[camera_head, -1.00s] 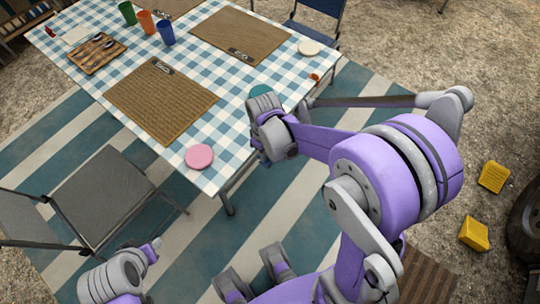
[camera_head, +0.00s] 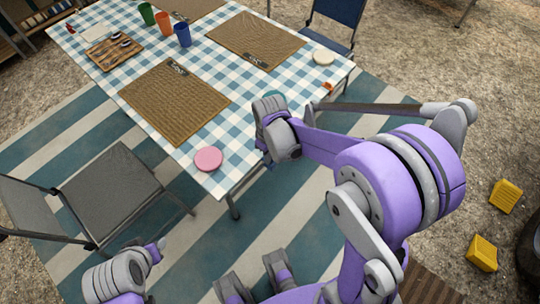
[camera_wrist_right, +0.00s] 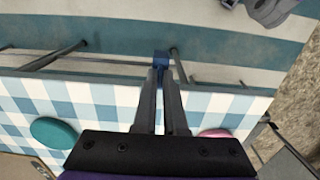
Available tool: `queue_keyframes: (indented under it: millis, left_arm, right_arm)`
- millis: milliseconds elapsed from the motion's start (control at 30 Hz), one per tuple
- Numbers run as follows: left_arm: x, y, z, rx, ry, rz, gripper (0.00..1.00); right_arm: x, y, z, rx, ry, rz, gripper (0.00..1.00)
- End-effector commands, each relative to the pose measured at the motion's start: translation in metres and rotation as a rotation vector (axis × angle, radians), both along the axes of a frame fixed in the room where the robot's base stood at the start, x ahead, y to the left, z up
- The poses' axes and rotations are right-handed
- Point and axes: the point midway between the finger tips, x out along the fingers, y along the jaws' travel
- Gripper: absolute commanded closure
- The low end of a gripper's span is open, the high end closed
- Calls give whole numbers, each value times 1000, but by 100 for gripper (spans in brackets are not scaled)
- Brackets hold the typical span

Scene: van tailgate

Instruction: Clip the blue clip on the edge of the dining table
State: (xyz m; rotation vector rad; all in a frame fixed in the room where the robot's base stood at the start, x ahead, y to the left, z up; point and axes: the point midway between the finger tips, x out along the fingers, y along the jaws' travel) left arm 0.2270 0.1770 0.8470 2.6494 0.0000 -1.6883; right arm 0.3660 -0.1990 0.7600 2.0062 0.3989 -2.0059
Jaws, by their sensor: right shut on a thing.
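The dining table (camera_head: 213,187) has a blue-and-white checked top, and its near edge crosses the right wrist view (camera_wrist_right: 100,82). My right gripper (camera_wrist_right: 162,76) is shut on the small blue clip (camera_wrist_right: 161,57) at its fingertips. In that view the clip shows just beyond the table edge, over the striped mat; whether it touches the edge I cannot tell. In the head view my right wrist (camera_head: 273,125) hides the clip. My left gripper (camera_head: 157,248) is at the lower left, away from the table; its jaw opening is unclear.
A pink disc (camera_head: 208,159) and a teal disc (camera_wrist_right: 55,132) lie near the edge. An orange clip (camera_head: 327,88) sits at the table's right corner. Placemats (camera_head: 173,101), cups and a cutlery board are farther back. A grey chair (camera_head: 112,192) stands at the left.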

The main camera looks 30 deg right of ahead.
Motion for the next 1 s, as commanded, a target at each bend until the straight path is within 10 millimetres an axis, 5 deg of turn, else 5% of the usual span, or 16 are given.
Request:
queue_keyframes:
  millis: [1000]
  left_arm:
    - [0, 0, -1, 0, 0, 0, 56]
  right_arm:
    - [15, 6, 0, 0, 0, 0, 100]
